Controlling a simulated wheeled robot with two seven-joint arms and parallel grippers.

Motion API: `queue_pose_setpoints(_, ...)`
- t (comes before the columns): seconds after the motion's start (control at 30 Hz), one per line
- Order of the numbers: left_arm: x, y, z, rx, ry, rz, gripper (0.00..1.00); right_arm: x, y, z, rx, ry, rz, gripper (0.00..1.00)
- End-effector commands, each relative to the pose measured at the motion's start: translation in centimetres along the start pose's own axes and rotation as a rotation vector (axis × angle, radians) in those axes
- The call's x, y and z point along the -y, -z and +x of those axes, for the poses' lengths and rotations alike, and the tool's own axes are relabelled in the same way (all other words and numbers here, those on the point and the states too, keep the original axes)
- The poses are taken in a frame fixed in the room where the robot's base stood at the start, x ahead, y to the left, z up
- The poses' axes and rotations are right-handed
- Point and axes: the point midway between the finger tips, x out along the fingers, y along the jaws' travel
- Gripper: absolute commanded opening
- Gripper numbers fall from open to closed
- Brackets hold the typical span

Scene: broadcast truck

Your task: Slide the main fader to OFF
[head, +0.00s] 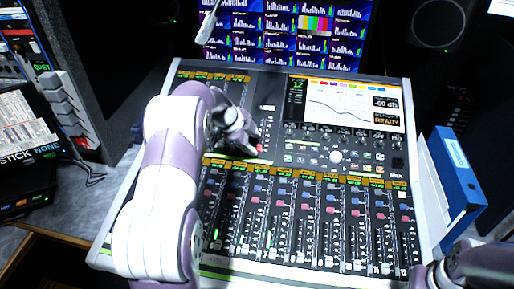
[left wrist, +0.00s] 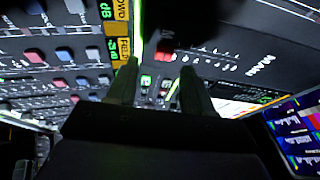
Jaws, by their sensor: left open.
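The main fader strip (head: 266,122) runs down the mixing console, left of its screen. Its red cap (head: 260,148) shows at the strip's lower end, by my left gripper (head: 252,146). In the left wrist view the red cap (left wrist: 165,49) lies just beyond the gap between the open fingertips (left wrist: 158,70); nothing is seen held. I cannot tell whether a finger touches the cap. The word MAIN (left wrist: 262,65) and white scale marks lie to its right there. My left forearm covers part of the console's left side. Only part of my right arm shows at the lower right.
Channel faders and coloured buttons (head: 300,215) fill the console's lower half. The console screen (head: 345,103) shows a curve and "READY". Monitors (head: 285,35) stand behind. A blue binder (head: 458,170) stands on the right; a keyed panel (head: 72,110) is on the left.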

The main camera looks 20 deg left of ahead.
Motion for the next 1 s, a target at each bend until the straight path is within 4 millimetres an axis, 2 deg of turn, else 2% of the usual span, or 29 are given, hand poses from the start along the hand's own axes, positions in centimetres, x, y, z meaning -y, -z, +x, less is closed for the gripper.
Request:
queue_pose_setpoints(0.2,-0.1,-0.1,-5.7,0.002,0.002,0.000,0.51,0.0,-0.1,1.0,0.000,0.000,0.000,0.43)
queue_pose_setpoints(0.4,-0.2,-0.1,-8.3,0.001,-0.002,-0.001,0.51,0.0,-0.1,1.2,0.000,0.000,0.000,0.43)
queue_pose_setpoints(0.9,-0.2,0.0,-8.6,0.000,-0.002,-0.002,0.51,0.0,-0.1,1.1,0.000,0.000,0.000,0.43)
queue_pose_setpoints(1.0,-0.1,-0.1,-8.6,0.003,0.002,-0.085,0.51,0.0,-0.1,1.1,0.000,0.000,0.000,0.43)
